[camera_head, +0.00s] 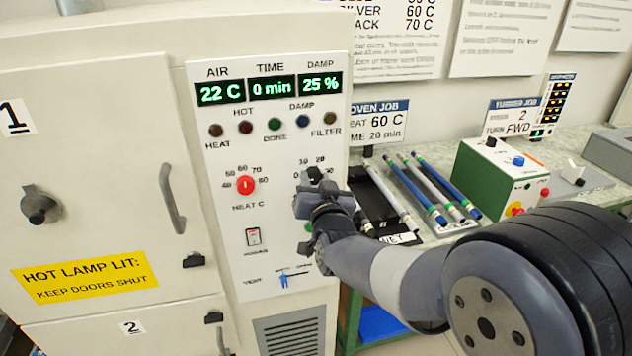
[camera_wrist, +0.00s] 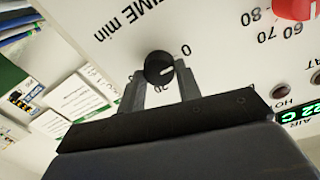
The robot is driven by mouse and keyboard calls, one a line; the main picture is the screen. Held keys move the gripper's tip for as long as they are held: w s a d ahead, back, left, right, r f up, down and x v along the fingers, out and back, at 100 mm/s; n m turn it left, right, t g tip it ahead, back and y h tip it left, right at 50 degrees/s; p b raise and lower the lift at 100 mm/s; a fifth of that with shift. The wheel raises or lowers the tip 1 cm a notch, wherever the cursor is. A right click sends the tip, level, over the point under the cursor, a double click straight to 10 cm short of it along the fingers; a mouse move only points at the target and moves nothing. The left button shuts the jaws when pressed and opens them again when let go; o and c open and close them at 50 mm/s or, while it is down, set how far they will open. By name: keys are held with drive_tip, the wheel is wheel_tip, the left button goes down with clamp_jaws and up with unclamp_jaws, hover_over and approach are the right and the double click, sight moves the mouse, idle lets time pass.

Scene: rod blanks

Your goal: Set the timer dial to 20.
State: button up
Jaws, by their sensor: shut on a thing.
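The timer dial is a round black knob (camera_wrist: 158,66) on the oven's white front panel (camera_head: 282,120), seen in the wrist view beside the printed words TIME min. A short pale mark on it points to the right in that view, roughly toward the 0 side. My gripper (camera_head: 314,178) is shut on the knob, with one finger on each side in the wrist view (camera_wrist: 160,88). In the head view my gripper hides most of the dial; the printed 10 and 20 show just above it. The time display (camera_head: 272,88) reads 0 min.
A red heat dial (camera_head: 245,185) is to the left on the panel. A rocker switch (camera_head: 253,237) and a blue vent slider (camera_head: 284,281) sit below. A dark tray (camera_head: 378,205), several rods and a green box (camera_head: 490,175) stand on the bench to the right.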

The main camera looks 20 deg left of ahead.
drive_tip(key=c, duration=0.4)
drive_tip(key=shift+o, duration=0.2)
drive_tip(key=shift+f+m+b, duration=0.1)
drive_tip(key=shift+m+b, duration=0.3)
drive_tip(key=shift+b, duration=0.4)
drive_tip(key=m+b, duration=0.2)
drive_tip(key=b, duration=0.1)
drive_tip(key=shift+f, duration=0.15)
drive_tip(key=m+b, duration=0.3)
drive_tip(key=b, duration=0.1)
drive_tip(key=shift+d+m, duration=0.1)
drive_tip(key=shift+m, duration=0.2)
drive_tip(key=m+b, duration=0.4)
drive_tip(key=shift+w+g, duration=0.1)
drive_tip(key=shift+g, duration=0.2)
drive_tip(key=m+b, duration=0.3)
drive_tip(key=m, duration=0.3)
drive_tip(key=shift+y, duration=0.3)
drive_tip(key=m+b, duration=0.2)
drive_tip(key=m, duration=0.4)
drive_tip(key=shift+d+g, duration=0.1)
drive_tip(key=shift+g, duration=0.2)
drive_tip(key=shift+m, duration=0.3)
